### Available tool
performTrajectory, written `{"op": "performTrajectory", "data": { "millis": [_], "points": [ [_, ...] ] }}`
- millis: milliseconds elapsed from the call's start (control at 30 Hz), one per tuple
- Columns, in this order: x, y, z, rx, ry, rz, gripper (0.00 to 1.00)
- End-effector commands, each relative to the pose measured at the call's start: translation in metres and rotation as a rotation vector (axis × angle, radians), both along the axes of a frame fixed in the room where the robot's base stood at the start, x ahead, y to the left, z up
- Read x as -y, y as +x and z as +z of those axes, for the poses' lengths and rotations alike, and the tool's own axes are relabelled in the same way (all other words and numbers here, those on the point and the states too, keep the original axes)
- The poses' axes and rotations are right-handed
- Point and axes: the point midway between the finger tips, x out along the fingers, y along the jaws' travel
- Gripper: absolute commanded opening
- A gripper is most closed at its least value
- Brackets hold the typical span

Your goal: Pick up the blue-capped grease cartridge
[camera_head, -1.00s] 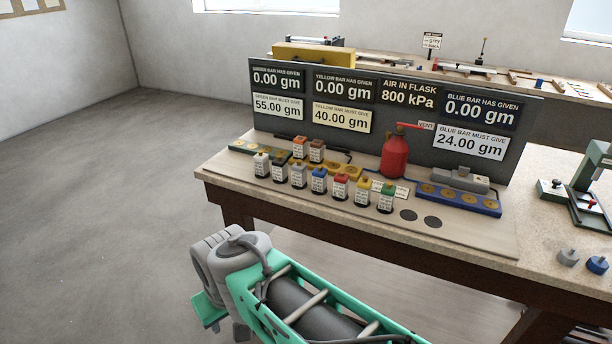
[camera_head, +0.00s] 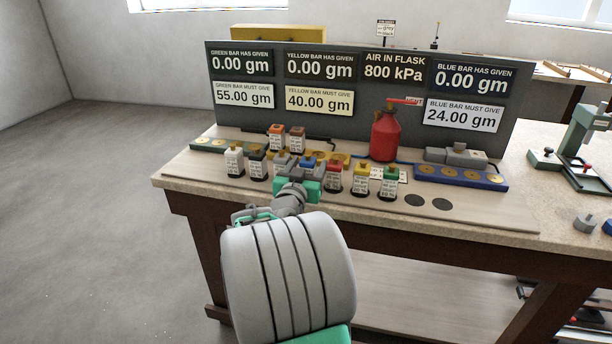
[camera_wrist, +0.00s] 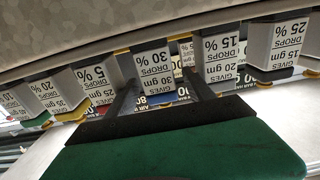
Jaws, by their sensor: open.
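The blue-capped grease cartridge (camera_head: 308,163) stands upright in the front row on the bench, its body mostly hidden by my gripper (camera_head: 297,184) in the head view. In the upside-down wrist view, the blue-capped cartridge (camera_wrist: 154,72) has a white label reading 20 gm, drops 30 %. My gripper (camera_wrist: 160,84) is open, with one dark finger toward each side of this cartridge. Nothing is held. I cannot tell whether either finger touches it.
A red-capped cartridge (camera_head: 333,177) and a grey-capped one (camera_head: 282,161) stand close on either side. Yellow-capped (camera_head: 361,180) and green-capped (camera_head: 388,182) ones stand further right. A red flask (camera_head: 385,136) and a blue bar (camera_head: 460,176) are behind and right.

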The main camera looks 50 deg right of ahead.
Motion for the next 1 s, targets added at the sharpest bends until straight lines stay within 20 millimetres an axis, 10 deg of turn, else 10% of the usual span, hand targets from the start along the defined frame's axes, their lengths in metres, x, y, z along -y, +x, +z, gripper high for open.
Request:
{"op": "performTrajectory", "data": {
  "millis": [433,1000],
  "points": [
    [0.029,0.013,-0.002,-0.001,0.001,0.001,0.6],
    [0.029,0.013,-0.002,-0.002,0.001,0.002,0.14]
  ]
}}
